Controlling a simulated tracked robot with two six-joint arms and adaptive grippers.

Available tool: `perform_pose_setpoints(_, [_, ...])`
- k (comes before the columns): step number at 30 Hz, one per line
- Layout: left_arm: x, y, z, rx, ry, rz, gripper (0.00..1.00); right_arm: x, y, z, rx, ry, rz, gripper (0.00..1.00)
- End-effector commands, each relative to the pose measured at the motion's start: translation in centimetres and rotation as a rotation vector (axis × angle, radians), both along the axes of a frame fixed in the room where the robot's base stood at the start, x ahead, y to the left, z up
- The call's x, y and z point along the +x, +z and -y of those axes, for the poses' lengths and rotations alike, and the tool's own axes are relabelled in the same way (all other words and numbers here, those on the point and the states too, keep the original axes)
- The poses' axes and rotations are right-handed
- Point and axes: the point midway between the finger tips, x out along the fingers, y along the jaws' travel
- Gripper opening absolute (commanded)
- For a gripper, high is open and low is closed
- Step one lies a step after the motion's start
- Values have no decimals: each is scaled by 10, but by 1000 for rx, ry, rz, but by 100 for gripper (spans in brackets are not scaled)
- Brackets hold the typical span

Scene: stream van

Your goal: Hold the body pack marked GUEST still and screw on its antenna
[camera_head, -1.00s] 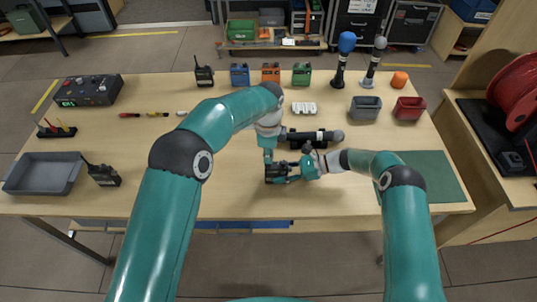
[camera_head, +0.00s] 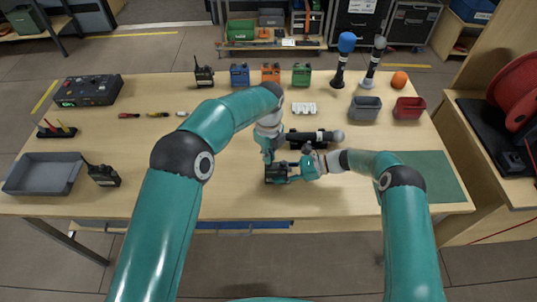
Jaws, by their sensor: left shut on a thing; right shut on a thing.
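A small dark body pack (camera_head: 279,175) is at the front middle of the table; its GUEST marking is too small to read. My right gripper (camera_head: 290,175) reaches in from the right, low over the table, and is shut on the pack's side. My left gripper (camera_head: 268,158) points down just above the pack's top left and is shut. The thing in it seems to be the antenna, mostly hidden by the fingers; I cannot tell whether it is seated in the pack.
A dark microphone (camera_head: 315,137) lies just behind the grippers. Blue (camera_head: 240,75), orange (camera_head: 271,73) and green packs (camera_head: 302,75) stand at the back. A green mat (camera_head: 435,177) lies at right.

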Motion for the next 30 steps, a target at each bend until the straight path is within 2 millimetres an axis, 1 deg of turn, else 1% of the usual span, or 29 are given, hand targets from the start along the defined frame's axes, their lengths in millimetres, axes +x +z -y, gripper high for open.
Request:
perform_pose_setpoints(2, [0, 0, 0, 1, -29, 1, 0, 0, 0, 0, 0, 0, 0, 0])
perform_pose_setpoints(7, [0, 0, 0, 1, -31, 1, 0, 0, 0, 0, 0, 0, 0, 0])
perform_pose_setpoints(8, [0, 0, 0, 1, -31, 1, 9, 0, 0, 0, 0, 0, 0, 0])
perform_pose_setpoints(9, [0, 0, 0, 1, -31, 1, 16, 0, 0, 0, 0, 0, 0, 0])
perform_pose_setpoints(11, [0, 0, 0, 0, -30, 0, 26, 0, 0, 0, 0, 0, 0, 0])
perform_pose_setpoints(12, [0, 0, 0, 0, -30, 0, 32, 0, 0, 0, 0, 0, 0, 0])
perform_pose_setpoints(13, [0, 0, 0, 0, -30, 0, 35, 0, 0, 0, 0, 0, 0, 0])
perform_pose_setpoints(23, [0, 2, 0, -1, -29, 1, 35, 0, 0, 0, 0, 0, 0, 0])
perform_pose_setpoints(26, [1, 8, 0, -1, -29, 2, 35, 0, 0, 0, 0, 0, 0, 0])
perform_pose_setpoints(30, [1, 28, 1, -1, -30, 4, 35, 0, 0, 0, 0, 0, 0, 0])
